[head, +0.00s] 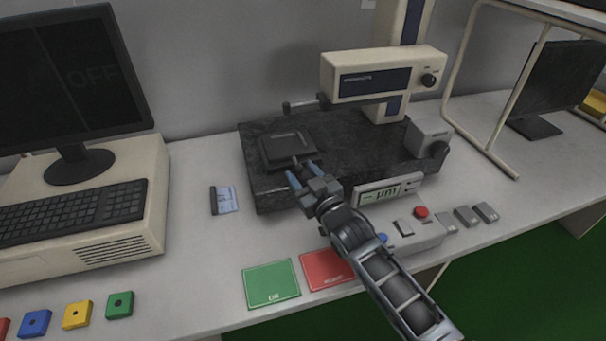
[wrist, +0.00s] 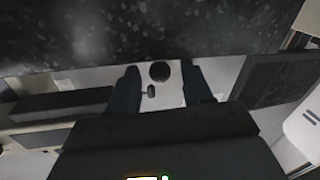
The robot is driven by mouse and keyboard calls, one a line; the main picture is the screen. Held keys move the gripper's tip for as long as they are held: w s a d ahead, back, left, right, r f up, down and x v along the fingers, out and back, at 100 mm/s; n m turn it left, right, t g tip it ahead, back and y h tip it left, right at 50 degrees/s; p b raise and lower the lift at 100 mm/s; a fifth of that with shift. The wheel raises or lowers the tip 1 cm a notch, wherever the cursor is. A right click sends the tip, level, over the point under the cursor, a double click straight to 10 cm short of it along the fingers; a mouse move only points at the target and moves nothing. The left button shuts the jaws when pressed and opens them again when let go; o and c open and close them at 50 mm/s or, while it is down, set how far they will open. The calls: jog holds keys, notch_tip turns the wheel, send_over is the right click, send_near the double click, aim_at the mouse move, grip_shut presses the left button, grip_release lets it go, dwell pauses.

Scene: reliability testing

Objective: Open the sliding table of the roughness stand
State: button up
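The roughness stand has a dark speckled stone base (head: 345,150) on the bench, with a beige measuring unit (head: 385,75) on a column above it. A dark square sliding table (head: 286,146) lies on the left part of the base. A short stub, perhaps its handle, points from its front edge toward my gripper (head: 303,173). My gripper is open, its blue fingers apart at the table's front edge. In the wrist view a dark round knob (wrist: 160,71) shows in the gap between the fingertips (wrist: 160,88); contact cannot be told. The stone base (wrist: 150,30) fills the top there.
A display box (head: 388,190) and a panel with a red button (head: 421,212) stand at the base's front right. Green (head: 270,284) and red (head: 325,270) cards lie in front. A computer with a keyboard (head: 75,212) is at left. A small card (head: 226,200) lies left of the base.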

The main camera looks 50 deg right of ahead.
grip_shut()
dwell(0.4)
jog(key=a+b+v, duration=0.1)
jog(key=v, duration=0.7)
jog(key=shift+w+b, duration=0.35)
jog(key=shift+a, duration=0.15)
jog(key=shift+o, duration=0.5)
grip_release()
jog(key=shift+a, duration=0.1)
jog(key=b+v, duration=0.1)
jog(key=v, duration=0.6)
jog(key=shift+s, duration=0.4)
